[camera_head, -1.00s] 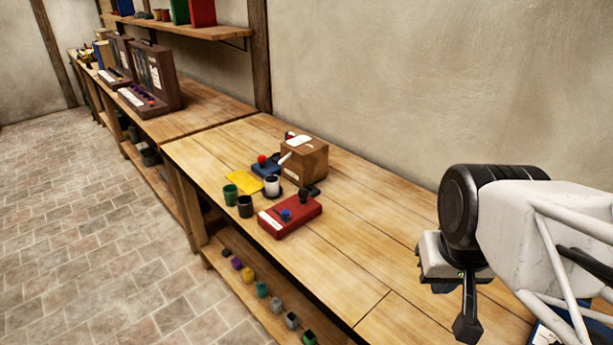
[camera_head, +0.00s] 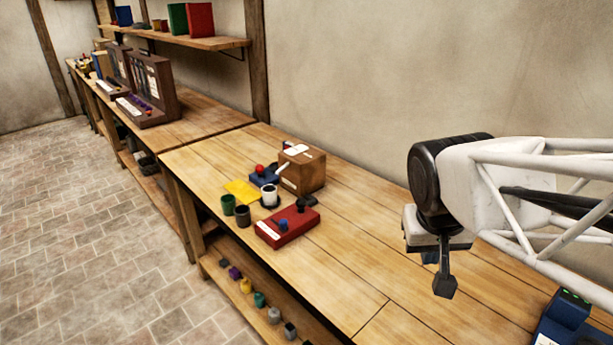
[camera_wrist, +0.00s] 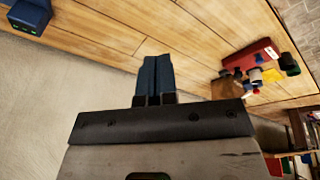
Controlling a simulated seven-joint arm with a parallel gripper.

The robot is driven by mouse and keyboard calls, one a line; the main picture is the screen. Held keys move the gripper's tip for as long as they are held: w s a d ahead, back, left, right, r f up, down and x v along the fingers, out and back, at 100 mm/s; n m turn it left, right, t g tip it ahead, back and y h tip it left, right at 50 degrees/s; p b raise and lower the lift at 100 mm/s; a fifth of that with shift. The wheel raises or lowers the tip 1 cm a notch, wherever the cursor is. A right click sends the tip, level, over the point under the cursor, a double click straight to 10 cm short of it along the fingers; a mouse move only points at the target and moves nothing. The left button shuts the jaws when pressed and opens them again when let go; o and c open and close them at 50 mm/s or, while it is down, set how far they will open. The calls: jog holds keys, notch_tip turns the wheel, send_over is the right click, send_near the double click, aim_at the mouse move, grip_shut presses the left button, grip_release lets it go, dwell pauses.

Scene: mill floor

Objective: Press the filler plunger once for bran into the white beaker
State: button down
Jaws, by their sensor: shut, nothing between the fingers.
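The white beaker (camera_head: 269,194) stands upright on a dark round pad on the bench, beside a brown box (camera_head: 303,170) with a white label and a pale spout. A blue block (camera_head: 264,179) with a red knob (camera_head: 260,169) sits behind the beaker. A red box (camera_head: 288,228) with a blue knob (camera_head: 283,224) and a black knob sits in front. I cannot read which one is marked bran. My gripper (camera_head: 444,286) is shut and empty, above the bench well to the right of these. Its closed fingers also show in the wrist view (camera_wrist: 158,78).
A green cup (camera_head: 228,204) and a dark cup (camera_head: 243,215) stand left of the red box, near a yellow sheet (camera_head: 241,191). A blue device (camera_head: 566,322) with green lights is at lower right. The bench (camera_head: 350,250) between gripper and red box is clear.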

jog(key=w+a+h, duration=0.2)
jog(key=w+a, duration=0.1)
jog(key=w, duration=1)
jog(key=n+t+h, duration=0.2)
jog(key=n+t, duration=0.1)
jog(key=t, duration=0.2)
send_over(301, 203)
jog(key=w, duration=0.2)
notch_tip(301, 203, down, 8)
jog(key=shift+s+a, duration=0.2)
jog(key=shift+a, duration=0.2)
jog(key=shift+f, duration=0.3)
jog(key=shift+f, duration=4.2)
